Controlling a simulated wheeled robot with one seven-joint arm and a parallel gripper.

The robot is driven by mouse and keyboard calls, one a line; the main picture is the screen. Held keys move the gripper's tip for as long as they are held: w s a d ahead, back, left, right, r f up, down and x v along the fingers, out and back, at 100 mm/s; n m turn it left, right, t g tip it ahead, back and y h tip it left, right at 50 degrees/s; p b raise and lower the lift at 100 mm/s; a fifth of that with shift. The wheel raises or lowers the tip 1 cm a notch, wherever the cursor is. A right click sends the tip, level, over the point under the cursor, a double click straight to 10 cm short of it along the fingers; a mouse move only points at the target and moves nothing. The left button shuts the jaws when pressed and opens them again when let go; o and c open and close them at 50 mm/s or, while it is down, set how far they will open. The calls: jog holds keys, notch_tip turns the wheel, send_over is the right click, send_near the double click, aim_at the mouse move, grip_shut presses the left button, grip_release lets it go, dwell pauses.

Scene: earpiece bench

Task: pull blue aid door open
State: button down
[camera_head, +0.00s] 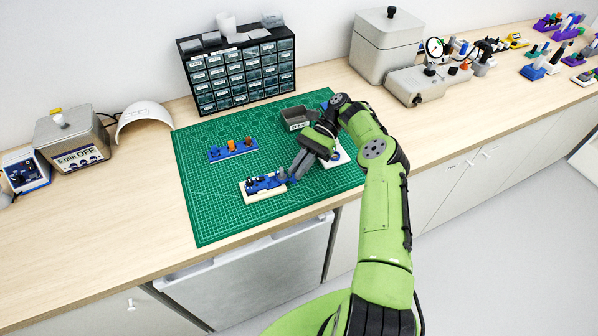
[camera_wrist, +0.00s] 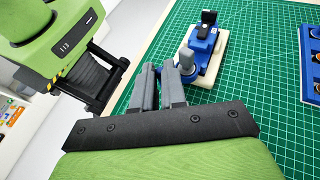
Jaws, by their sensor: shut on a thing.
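The blue aid (camera_head: 262,185) lies on a cream base (camera_head: 266,195) near the front of the green mat. In the wrist view the blue aid (camera_wrist: 202,48) shows at the top, with a black part at its far end and a grey rounded piece (camera_wrist: 185,60) at its near end. My gripper (camera_head: 294,172) reaches down to the right end of the aid. In the wrist view my gripper's fingers (camera_wrist: 160,68) are close together beside the grey piece. They are shut on a small part, taken as the aid's door; this part is mostly hidden between the fingertips.
A blue rack (camera_head: 232,150) with orange and dark pieces stands behind the aid on the green mat (camera_head: 215,215). A grey bin (camera_head: 297,117) and a white-and-blue item (camera_head: 338,157) sit near my wrist. The mat's left part is clear. A drawer cabinet (camera_head: 240,72) stands behind.

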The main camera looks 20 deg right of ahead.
jog(key=shift+w, duration=0.1)
dwell(0.4)
jog(key=c, duration=1.4)
grip_release()
jog(key=shift+c, duration=0.2)
